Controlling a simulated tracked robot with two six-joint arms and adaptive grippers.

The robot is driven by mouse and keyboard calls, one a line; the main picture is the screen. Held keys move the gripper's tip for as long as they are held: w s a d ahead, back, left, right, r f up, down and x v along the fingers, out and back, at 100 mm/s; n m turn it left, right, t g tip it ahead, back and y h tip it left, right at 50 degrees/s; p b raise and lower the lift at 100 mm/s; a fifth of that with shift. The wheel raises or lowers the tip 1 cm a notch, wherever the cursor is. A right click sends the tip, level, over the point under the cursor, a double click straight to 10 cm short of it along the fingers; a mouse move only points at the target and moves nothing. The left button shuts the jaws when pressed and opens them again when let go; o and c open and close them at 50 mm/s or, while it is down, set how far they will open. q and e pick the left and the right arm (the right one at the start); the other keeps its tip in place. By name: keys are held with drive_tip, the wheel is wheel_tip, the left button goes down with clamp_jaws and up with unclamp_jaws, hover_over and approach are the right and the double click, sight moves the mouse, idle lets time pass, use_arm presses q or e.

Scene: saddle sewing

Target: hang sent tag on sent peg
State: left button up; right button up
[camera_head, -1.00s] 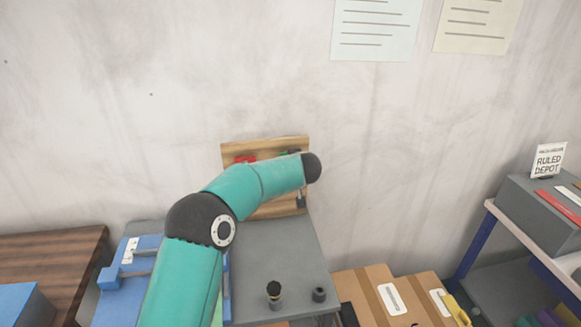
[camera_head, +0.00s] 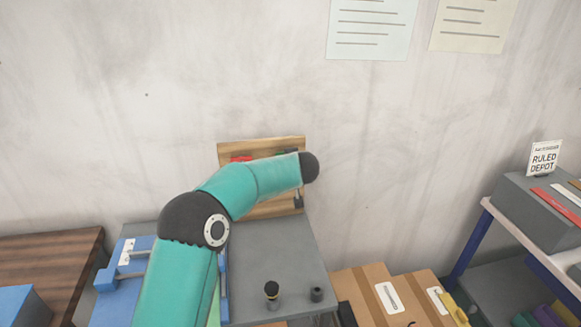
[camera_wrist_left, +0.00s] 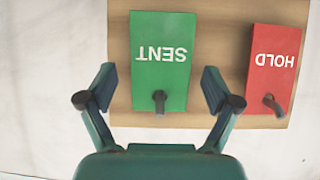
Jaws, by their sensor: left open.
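The green SENT tag (camera_wrist_left: 160,60) is against the wooden board, upside down in the left wrist view. A dark peg (camera_wrist_left: 159,101) stands out at its lower edge in that view, and the tag appears to hang on it. My left gripper (camera_wrist_left: 158,95) is open, one finger on each side of the tag, with visible gaps and nothing held. In the head view my left arm covers the gripper and most of the tag. My right gripper is in neither view.
A red HOLD tag (camera_wrist_left: 275,58) hangs beside the SENT tag on the wooden board (camera_head: 270,208). A grey surface (camera_head: 270,255) lies below, with a dark-topped post (camera_head: 271,290) and a short dark cylinder (camera_head: 316,294). Cardboard boxes (camera_head: 365,290) stand to the right.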

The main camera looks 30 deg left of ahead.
use_arm(q)
drive_tip(key=v, duration=1.1)
drive_tip(key=d+f+m+t+h+b, duration=0.25)
drive_tip(key=d+f+m+h, duration=0.35)
drive_tip(key=d+f, duration=0.9)
drive_tip(key=s+d+f+m+g+h+b, duration=0.1)
drive_tip(key=s+d+f+m+g+h, duration=0.25)
drive_tip(key=s+d+f, duration=0.65)
drive_tip(key=s+a+f+n+g, duration=0.1)
drive_tip(key=s+a+f+g, duration=0.1)
drive_tip(key=s+f, duration=0.4)
drive_tip(key=s+a+f+n+g+h+p, duration=0.1)
drive_tip(key=s+a+f+g, duration=0.2)
drive_tip(key=s, duration=0.8)
drive_tip(key=s+a+f+n+g, duration=0.2)
drive_tip(key=s+f, duration=0.6)
drive_tip(key=s, duration=0.1)
drive_tip(key=shift+a+f+g+p, duration=0.2)
drive_tip(key=shift+f+g+p, duration=0.1)
drive_tip(key=shift+f+p, duration=0.1)
drive_tip(key=shift+h, duration=0.25)
